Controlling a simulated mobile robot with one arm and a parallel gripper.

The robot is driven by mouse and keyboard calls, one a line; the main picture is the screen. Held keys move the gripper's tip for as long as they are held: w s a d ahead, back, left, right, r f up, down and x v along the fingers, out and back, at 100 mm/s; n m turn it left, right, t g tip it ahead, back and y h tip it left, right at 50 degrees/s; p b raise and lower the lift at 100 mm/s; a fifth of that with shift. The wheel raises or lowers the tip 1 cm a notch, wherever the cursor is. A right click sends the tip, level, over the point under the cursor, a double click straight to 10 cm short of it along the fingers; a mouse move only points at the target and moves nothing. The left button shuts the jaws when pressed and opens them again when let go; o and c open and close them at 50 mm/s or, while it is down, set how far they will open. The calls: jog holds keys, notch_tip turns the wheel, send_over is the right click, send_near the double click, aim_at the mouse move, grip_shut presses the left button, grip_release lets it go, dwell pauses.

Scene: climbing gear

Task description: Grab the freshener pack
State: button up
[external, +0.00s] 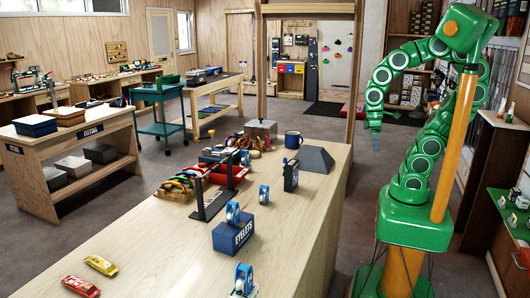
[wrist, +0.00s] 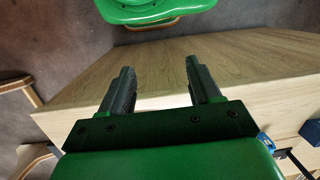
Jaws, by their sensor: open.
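I cannot tell for certain which thing is the freshener pack. Small packet-like things on the long wooden counter (external: 180,235) include a yellow one (external: 101,264) and a red-and-yellow one (external: 80,286) at the near left.
A blue eyelets box (external: 233,237) carries a blue tape roll (external: 233,213). More tape rolls, a grey wedge block (external: 315,160), a blue mug (external: 293,139) and a dark stand (external: 211,203) crowd the counter's middle and far end. A wooden post (external: 356,70) rises behind.

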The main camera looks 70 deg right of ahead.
aim_at(294, 161)
jog(key=shift+o, duration=0.4)
jog(key=shift+w+d+m+h, duration=0.1)
jog(key=shift+d+m+h, duration=0.2)
jog(key=shift+d, duration=0.6)
jog(key=w+a+f+n+y, duration=0.2)
jog(key=w+a+n+y, duration=0.5)
jog(key=w+a+n, duration=0.6)
jog(key=w+n+t+y, duration=0.1)
jog(key=w+y, duration=0.1)
jog(key=w, duration=0.3)
jog(key=w+f+n+t+y, duration=0.1)
jog(key=w+y, duration=0.1)
jog(key=w, duration=0.4)
jog(key=w+f+n+t+y, duration=0.1)
jog(key=w+n+y, duration=0.1)
jog(key=w, duration=0.3)
jog(key=shift+w, duration=0.2)
jog(key=shift+r+x, duration=0.1)
jog(key=shift+x, duration=1.85)
jog(key=shift+r+x, duration=0.15)
jog(key=shift+x, duration=1.8)
jog(key=shift+s+a, duration=0.1)
